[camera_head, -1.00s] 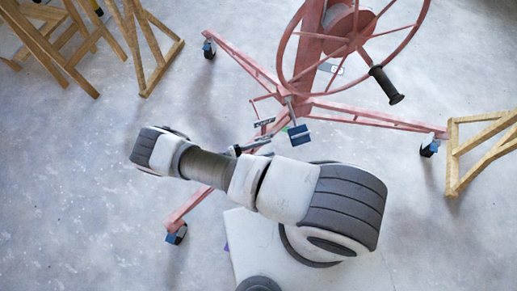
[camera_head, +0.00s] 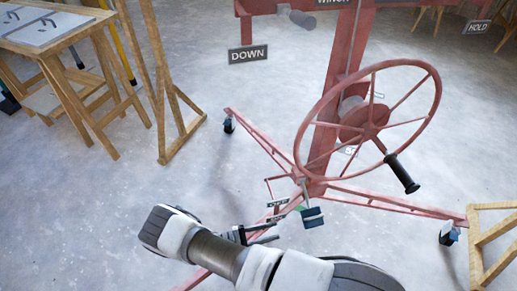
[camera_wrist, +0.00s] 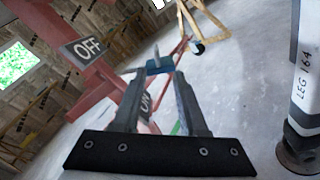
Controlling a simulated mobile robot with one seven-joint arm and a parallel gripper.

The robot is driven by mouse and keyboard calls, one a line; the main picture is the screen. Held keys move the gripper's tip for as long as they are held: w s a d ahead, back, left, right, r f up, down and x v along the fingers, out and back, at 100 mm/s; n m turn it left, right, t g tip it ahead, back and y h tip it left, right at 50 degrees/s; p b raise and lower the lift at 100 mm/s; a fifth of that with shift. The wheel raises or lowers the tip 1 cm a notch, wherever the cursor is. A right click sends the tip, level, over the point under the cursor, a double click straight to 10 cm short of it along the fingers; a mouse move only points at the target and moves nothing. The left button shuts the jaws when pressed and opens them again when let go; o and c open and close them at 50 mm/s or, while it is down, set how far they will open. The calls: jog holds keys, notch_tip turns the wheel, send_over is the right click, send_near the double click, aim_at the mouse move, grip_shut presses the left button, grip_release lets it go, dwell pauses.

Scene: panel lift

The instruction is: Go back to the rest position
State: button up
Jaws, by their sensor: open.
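My gripper (camera_head: 262,232) is low in the head view, left of and in front of a small dark blue block (camera_head: 313,217) on the foot of the red panel lift (camera_head: 335,120). In the wrist view my gripper (camera_wrist: 158,78) has its two fingers apart. The blue block (camera_wrist: 158,67) shows around the fingertips there; contact cannot be told. The lift's red handwheel (camera_head: 433,105) with a black handle (camera_head: 402,173) stands to the right. An OFF sign (camera_wrist: 86,47) and an ON sign (camera_wrist: 146,104) show in the wrist view.
Red legs on casters (camera_head: 229,125) spread over the floor. A wooden table (camera_head: 60,45) and a wooden frame (camera_head: 182,135) stand at the left, another frame (camera_head: 490,245) at the right. DOWN (camera_head: 248,55) and HOLD (camera_head: 478,27) signs hang above. Open floor lies between.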

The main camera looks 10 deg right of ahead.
jog(key=shift+r, duration=0.1)
jog(key=w+a+r+m+g+y, duration=0.2)
jog(key=w+r+m+g+y, duration=0.3)
jog(key=r, duration=1)
jog(key=w+a+r+m+y, duration=0.15)
jog(key=r+y, duration=0.55)
jog(key=r, duration=0.7)
jog(key=s+d+r+m+t+y, duration=0.25)
jog(key=s+d+r+t, duration=0.35)
jog(key=r, duration=0.5)
jog(key=s+d+r+m+t+y, duration=0.2)
jog(key=s+r+t+y, duration=0.15)
jog(key=s+r, duration=0.65)
notch_tip(320, 180, up, 27)
jog(key=w+p, duration=0.1)
jog(key=p, duration=2.5)
jog(key=shift+w+a, duration=0.15)
jog(key=shift+a, duration=0.1)
jog(key=shift+g, duration=0.25)
